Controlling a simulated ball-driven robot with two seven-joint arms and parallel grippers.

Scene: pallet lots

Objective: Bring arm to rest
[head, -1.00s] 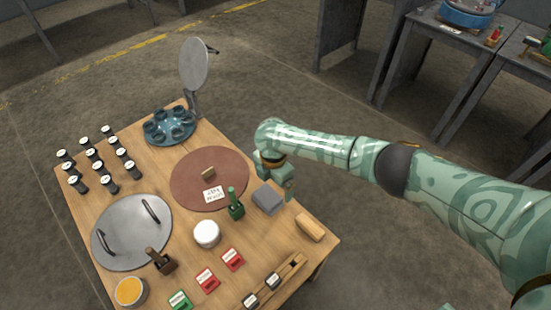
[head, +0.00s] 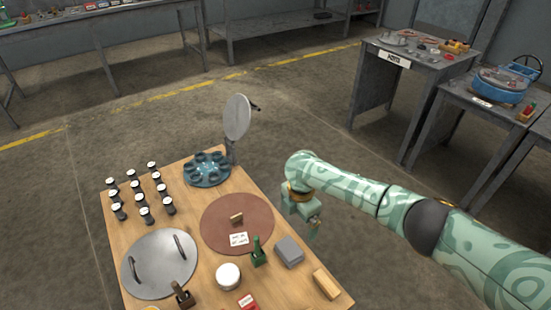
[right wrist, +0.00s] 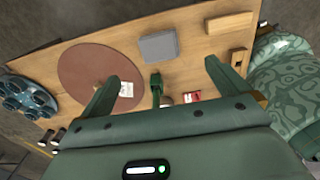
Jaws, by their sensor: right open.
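My right arm comes in from the right in the head view. Its gripper (head: 312,222) hangs just off the right edge of the wooden table (head: 190,222), beside the grey block (head: 289,251). In the right wrist view the two fingers of my right gripper (right wrist: 160,85) are spread wide with nothing held between them. Beyond them lie the table top, the brown round mat (right wrist: 100,72), the grey block (right wrist: 159,46) and a green bottle-shaped piece (right wrist: 156,88). My left gripper is in neither view.
The table also bears a silver disc with handles (head: 160,264), several black-and-white jars (head: 147,215), a blue holder (head: 207,170), a white round tub (head: 228,276) and a wooden block (head: 326,284). A round mirror-like plate (head: 237,117) stands at the far edge. Open floor lies right of the table.

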